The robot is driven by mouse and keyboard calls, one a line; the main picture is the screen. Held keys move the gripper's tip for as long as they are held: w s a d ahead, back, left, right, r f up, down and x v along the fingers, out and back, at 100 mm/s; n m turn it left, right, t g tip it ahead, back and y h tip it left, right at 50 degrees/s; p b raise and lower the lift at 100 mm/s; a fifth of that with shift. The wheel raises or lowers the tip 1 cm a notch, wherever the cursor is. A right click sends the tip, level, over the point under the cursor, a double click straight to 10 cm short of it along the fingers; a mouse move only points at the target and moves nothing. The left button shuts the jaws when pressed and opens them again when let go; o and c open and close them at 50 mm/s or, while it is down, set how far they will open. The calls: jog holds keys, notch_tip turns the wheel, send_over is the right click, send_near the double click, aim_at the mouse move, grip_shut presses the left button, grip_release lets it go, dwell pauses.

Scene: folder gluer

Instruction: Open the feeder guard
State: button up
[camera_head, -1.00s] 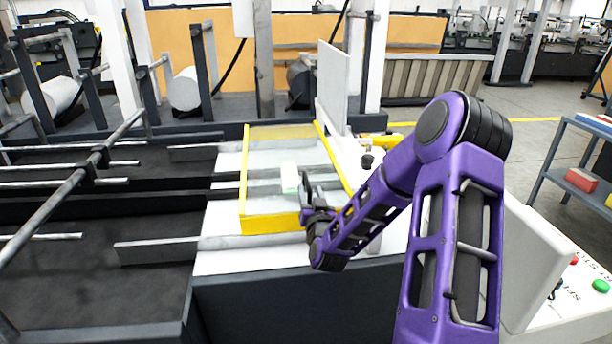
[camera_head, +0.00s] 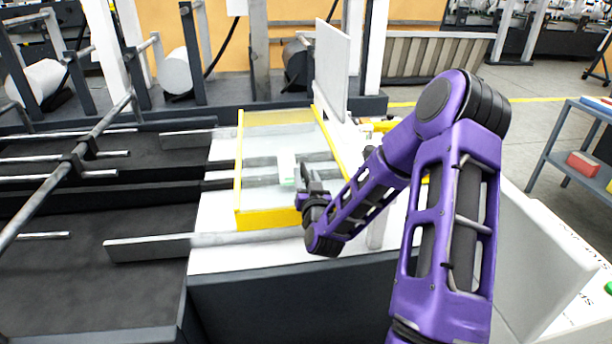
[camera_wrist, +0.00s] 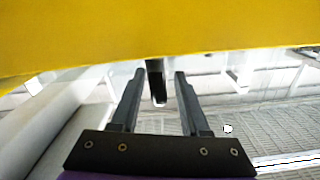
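The feeder guard (camera_head: 267,219) is a clear panel in a yellow frame over the white feeder deck, and it looks lowered. In the wrist view its yellow bar (camera_wrist: 160,40) fills the top of the picture. My gripper (camera_head: 308,182) is at the guard's front right corner. In the wrist view my gripper (camera_wrist: 159,74) has its two dark fingers apart below the yellow bar. A short dark piece (camera_wrist: 157,84) with a pale end shows between the fingers, apart from both. I cannot tell whether it is the guard's handle.
A pale block (camera_head: 287,168) shows within the guard's frame. An upright white panel (camera_head: 332,70) stands behind the guard at right. Dark feeder beds with rails (camera_head: 150,247) lie to the left. A blue shelf (camera_head: 575,150) with a red box (camera_head: 583,164) stands at far right.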

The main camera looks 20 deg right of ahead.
grip_shut()
dwell(1.2)
